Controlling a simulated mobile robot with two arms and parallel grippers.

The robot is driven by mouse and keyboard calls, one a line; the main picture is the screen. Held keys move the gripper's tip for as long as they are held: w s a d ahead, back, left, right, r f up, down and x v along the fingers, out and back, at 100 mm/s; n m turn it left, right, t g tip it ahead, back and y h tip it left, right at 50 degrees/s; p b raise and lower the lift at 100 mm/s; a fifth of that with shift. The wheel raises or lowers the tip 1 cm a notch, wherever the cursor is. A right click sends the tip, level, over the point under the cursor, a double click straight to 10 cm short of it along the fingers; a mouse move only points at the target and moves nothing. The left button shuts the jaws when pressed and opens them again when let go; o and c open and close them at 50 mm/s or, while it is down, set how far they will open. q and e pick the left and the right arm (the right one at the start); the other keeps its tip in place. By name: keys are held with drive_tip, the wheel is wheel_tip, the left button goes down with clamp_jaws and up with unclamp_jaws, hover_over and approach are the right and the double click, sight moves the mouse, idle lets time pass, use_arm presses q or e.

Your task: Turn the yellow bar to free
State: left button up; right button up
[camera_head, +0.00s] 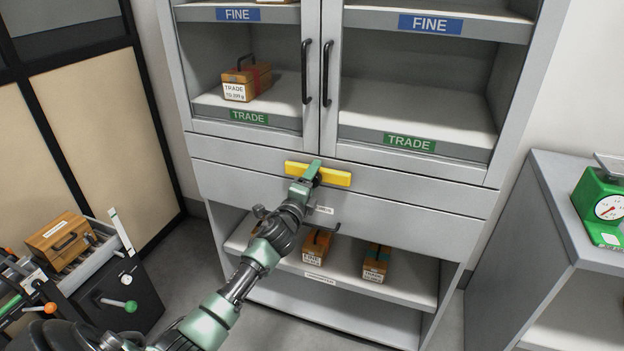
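The yellow bar (336,178) lies lengthwise across the front of the grey cabinet, just below its two doors. It runs about parallel to the drawer edges. My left gripper (312,171) is at the middle of the bar, and a green finger overlaps it there, hiding part of it. I cannot tell whether the fingers are closed on the bar or only beside it. My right gripper is not in view.
Glazed doors with black handles (327,73) stand above the bar. A wooden TRADE box (246,82) is behind the left door. Below, small wooden boxes (376,262) sit on an open shelf. A green scale (600,208) stands on the right table.

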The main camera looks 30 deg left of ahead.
use_arm(q)
drive_tip(key=shift+s+d+f, duration=0.15)
drive_tip(key=shift+s, duration=0.4)
drive_tip(key=v, duration=0.6)
drive_tip(key=shift+s, duration=0.35)
drive_tip(key=s+d+f+n+g, duration=0.1)
drive_tip(key=s+f+n+g, duration=0.1)
drive_tip(key=f, duration=0.7)
drive_tip(key=s+d+f+n+g, duration=0.1)
drive_tip(key=s+f+n+g, duration=0.1)
drive_tip(key=f, duration=0.8)
drive_tip(key=s+d+f+n+g+h, duration=0.1)
drive_tip(key=s+d+f+n+g, duration=0.15)
drive_tip(key=s+f, duration=0.6)
drive_tip(key=s+d+f+n+g+h, duration=0.1)
drive_tip(key=s+d+f+g, duration=0.2)
drive_tip(key=f, duration=1)
drive_tip(key=s+d+f+n+g, duration=0.2)
drive_tip(key=s+f, duration=0.4)
drive_tip(key=s, duration=0.6)
drive_tip(key=s+d+f+n+g+h, duration=0.1)
drive_tip(key=s+d+f+n+g, duration=0.2)
drive_tip(key=s, duration=1)
drive_tip(key=s+d+f+n+g+h, duration=0.1)
drive_tip(key=s+d+f+n+g, duration=0.1)
drive_tip(key=s+d+f, duration=0.3)
drive_tip(key=s+f, duration=0.4)
drive_tip(key=s, duration=0.4)
drive_tip(key=shift+d+f, duration=0.25)
drive_tip(key=shift+f, duration=0.1)
